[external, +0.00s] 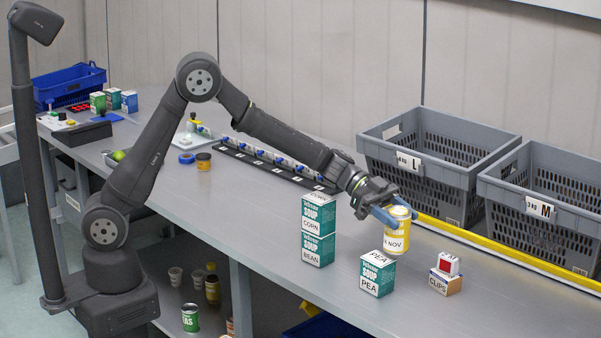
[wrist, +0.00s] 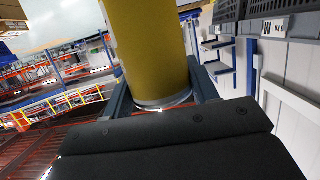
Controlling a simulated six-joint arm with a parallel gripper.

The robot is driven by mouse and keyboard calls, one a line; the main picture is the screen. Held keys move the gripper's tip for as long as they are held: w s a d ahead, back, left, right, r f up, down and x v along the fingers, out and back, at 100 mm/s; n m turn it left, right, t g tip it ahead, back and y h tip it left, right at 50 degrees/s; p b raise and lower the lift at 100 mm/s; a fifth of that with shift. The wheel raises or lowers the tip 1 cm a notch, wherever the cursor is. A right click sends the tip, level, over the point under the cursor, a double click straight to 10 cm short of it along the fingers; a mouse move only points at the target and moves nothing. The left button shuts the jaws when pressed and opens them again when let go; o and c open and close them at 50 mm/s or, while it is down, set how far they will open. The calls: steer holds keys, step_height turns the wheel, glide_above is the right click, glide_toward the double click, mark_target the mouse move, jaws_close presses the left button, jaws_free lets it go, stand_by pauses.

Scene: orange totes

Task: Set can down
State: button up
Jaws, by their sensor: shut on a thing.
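A yellow can (external: 397,232) with a white label reading NOV is held upright in my gripper (external: 396,212), which is shut on its upper part. In the wrist view the yellow can (wrist: 150,45) fills the space between the two fingers (wrist: 163,98). In the external view the can is just behind and above the teal PEA soup box (external: 377,275). I cannot tell whether its bottom touches that box or the bench (external: 270,235).
Two stacked teal soup boxes, CORN (external: 318,215) over BEAN (external: 317,250), stand to the left. A CLIPS box (external: 445,284) with a small red-and-white item (external: 448,264) on it stands right.

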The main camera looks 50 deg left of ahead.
steer(key=w+a+n+t+y, duration=0.1)
steer(key=w+a+n+t, duration=0.25)
steer(key=a, duration=0.85)
steer(key=w+a+r+n+t+y, duration=0.1)
steer(key=w+a+n+t, duration=0.2)
steer(key=a, duration=0.9)
steer(key=w+a+n+t+y, duration=0.1)
steer(key=w+a+t, duration=0.3)
steer(key=a, duration=0.8)
steer(key=s+a+n+t+y, duration=0.1)
steer(key=s+a+n+y, duration=0.25)
steer(key=a, duration=0.75)
steer(key=s+a+n+t+y, duration=0.2)
steer(key=s+a, duration=0.2)
steer(key=a, duration=0.7)
steer(key=s+a+n+t+y, duration=0.1)
steer(key=s+a+n+y, duration=0.25)
steer(key=a, duration=0.75)
steer(key=shift+m, duration=0.35)
steer(key=shift+s+a+f, duration=0.2)
steer(key=shift+a+f, duration=2.65)
steer(key=shift+f, duration=0.1)
steer(key=shift+s+a+f, duration=0.15)
steer(key=shift+a+f, duration=2.7)
steer(key=shift+f, duration=0.05)
steer(key=shift+f, duration=0.1)
